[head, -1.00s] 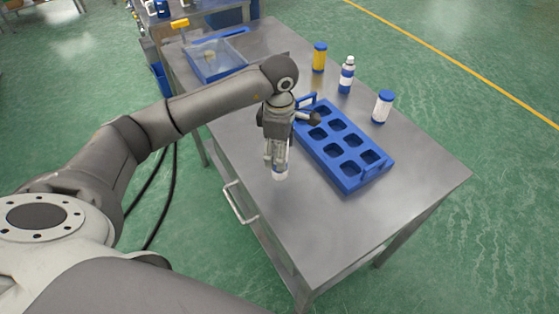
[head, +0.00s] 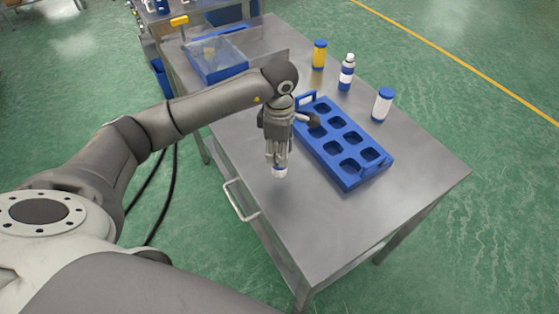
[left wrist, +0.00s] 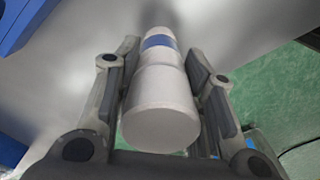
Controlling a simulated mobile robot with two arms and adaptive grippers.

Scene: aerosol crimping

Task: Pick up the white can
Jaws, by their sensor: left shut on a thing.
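My left gripper (head: 278,160) points down over the near left part of the metal table and is shut on a white can. The can (head: 279,172) shows only as a small white end below the fingers in the head view. In the left wrist view the white can (left wrist: 160,105) lies between the two fingers. It has a blue band near its far end. In the head view most of the can is hidden by the gripper, and a gap below it is hard to judge. My right gripper is not in view.
A blue rack (head: 325,158) with several empty square pockets lies right of the gripper. Behind it stand a yellow can (head: 319,56), a white-and-blue bottle (head: 346,74) and a white, blue-lidded container (head: 382,106). A clear-walled blue bin (head: 216,62) is at back left. The front table (head: 340,225) is bare.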

